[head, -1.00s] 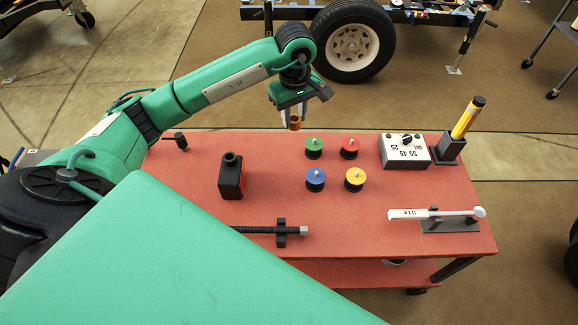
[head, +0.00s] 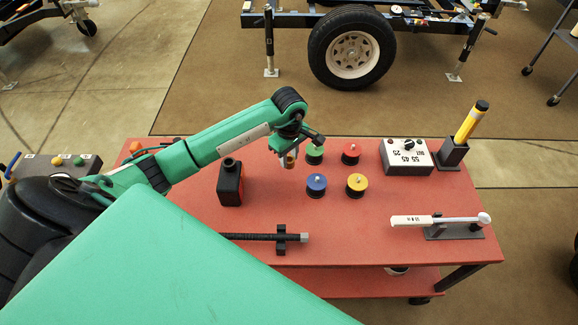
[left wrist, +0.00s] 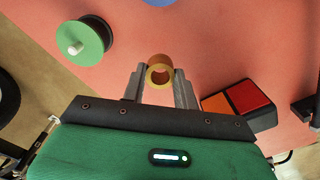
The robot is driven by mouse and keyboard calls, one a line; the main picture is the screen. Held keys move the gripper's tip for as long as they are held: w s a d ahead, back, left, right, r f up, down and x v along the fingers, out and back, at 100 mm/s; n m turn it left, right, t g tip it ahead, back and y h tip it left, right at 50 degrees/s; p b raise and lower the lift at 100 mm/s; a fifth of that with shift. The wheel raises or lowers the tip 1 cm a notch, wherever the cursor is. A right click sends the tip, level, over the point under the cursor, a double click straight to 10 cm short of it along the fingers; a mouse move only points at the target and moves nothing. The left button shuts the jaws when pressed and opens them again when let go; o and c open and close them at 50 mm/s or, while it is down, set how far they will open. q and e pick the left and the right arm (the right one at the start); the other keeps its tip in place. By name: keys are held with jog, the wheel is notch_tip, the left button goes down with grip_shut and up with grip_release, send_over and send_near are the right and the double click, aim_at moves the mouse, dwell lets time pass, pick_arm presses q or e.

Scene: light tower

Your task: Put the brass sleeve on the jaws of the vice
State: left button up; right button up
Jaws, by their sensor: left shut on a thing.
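The brass sleeve (head: 290,162) is a short tan-gold ring held in my left gripper (head: 291,156), above the red table. In the left wrist view, the sleeve (left wrist: 160,66) sits between the grey fingertips of my left gripper (left wrist: 160,80), its open bore facing the camera. The fingers are shut on it from both sides. I cannot make out a vice with certainty. A black clamp-like block on a dark threaded rod with a grey end (head: 281,239) lies near the table's front edge. My right gripper is not in view.
Green (head: 315,154), red (head: 351,153), blue (head: 316,184) and yellow (head: 357,184) knobbed discs stand right of the gripper. A black box with red (head: 230,184) stands left. A dial box (head: 407,157), yellow torch (head: 470,121) and white-handled tool (head: 411,221) are further right.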

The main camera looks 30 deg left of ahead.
pick_arm(q)
jog(key=shift+f, duration=2.55)
jog(key=shift+f, duration=0.15)
jog(key=o, duration=1)
